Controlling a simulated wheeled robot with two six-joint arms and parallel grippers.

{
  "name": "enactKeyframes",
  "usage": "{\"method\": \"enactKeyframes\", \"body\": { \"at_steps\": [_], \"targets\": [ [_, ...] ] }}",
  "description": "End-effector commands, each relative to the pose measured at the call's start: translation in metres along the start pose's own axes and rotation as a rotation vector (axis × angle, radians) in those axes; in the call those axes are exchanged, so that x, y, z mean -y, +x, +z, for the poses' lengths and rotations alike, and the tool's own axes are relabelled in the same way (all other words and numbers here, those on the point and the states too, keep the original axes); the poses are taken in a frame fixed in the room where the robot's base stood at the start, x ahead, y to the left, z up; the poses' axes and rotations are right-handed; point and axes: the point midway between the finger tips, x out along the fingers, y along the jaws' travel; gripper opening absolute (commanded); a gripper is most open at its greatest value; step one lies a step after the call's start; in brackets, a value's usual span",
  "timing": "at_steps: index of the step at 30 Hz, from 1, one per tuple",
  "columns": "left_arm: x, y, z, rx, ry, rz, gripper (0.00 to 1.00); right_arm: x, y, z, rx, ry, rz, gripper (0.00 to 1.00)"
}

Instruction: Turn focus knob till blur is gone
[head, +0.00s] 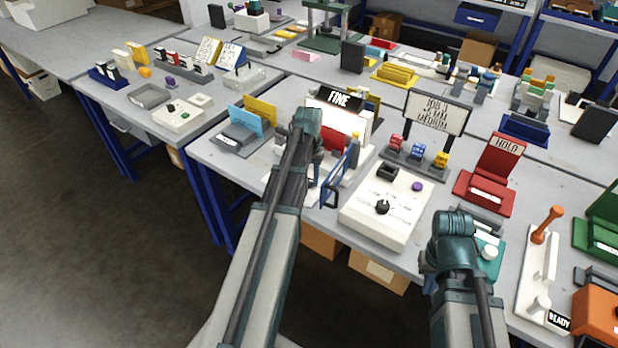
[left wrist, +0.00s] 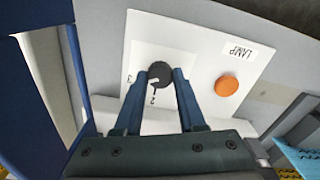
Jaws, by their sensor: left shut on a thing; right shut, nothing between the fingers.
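In the left wrist view, a round black knob (left wrist: 159,75) sits on a white panel (left wrist: 198,50) with the marks 2 and 3 beside it. My left gripper (left wrist: 160,80) is shut on this knob, one blue finger on each side. A focus label is not readable there. In the head view my left gripper (head: 306,125) reaches to the white device under a sign reading FINE (head: 339,97); its fingertips and the knob are hidden. My right gripper (head: 453,225) is shut and empty near the table's front edge, its fingertips hard to see.
An orange button (left wrist: 226,86) marked LAMP is beside the knob. A white box (head: 360,220) with a black knob stands right of my left arm. A red HOLD stand (head: 488,185) and a white lever base (head: 537,270) crowd the right side.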

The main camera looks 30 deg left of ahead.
Motion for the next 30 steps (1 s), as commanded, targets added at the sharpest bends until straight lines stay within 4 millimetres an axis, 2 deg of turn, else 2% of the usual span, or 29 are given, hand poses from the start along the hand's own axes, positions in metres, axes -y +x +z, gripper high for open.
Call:
{"method": "enactKeyframes", "body": {
  "at_steps": [4,5,9,10,22,30],
  "targets": [
    [0.000,0.000,0.000,0.000,0.001,0.000,0.00,0.000,0.000,0.000,0.000,0.000,0.000,0.00],
    [0.000,0.000,0.000,0.000,0.001,0.000,0.41,0.000,0.000,0.000,0.000,0.000,0.000,0.00],
    [0.000,0.000,0.000,0.000,0.001,0.000,0.66,0.000,0.000,0.000,0.000,0.000,0.000,0.00],
    [0.000,0.000,0.000,0.000,0.000,0.000,0.69,0.000,0.000,0.000,0.000,0.000,0.000,0.00],
    [0.000,-0.003,0.000,0.000,0.000,0.000,0.69,0.000,-0.003,0.000,0.000,0.000,0.000,0.00],
    [0.000,-0.026,0.000,0.000,-0.001,0.000,0.69,-0.003,-0.026,0.002,0.000,0.000,0.000,0.00]
  ]
}}
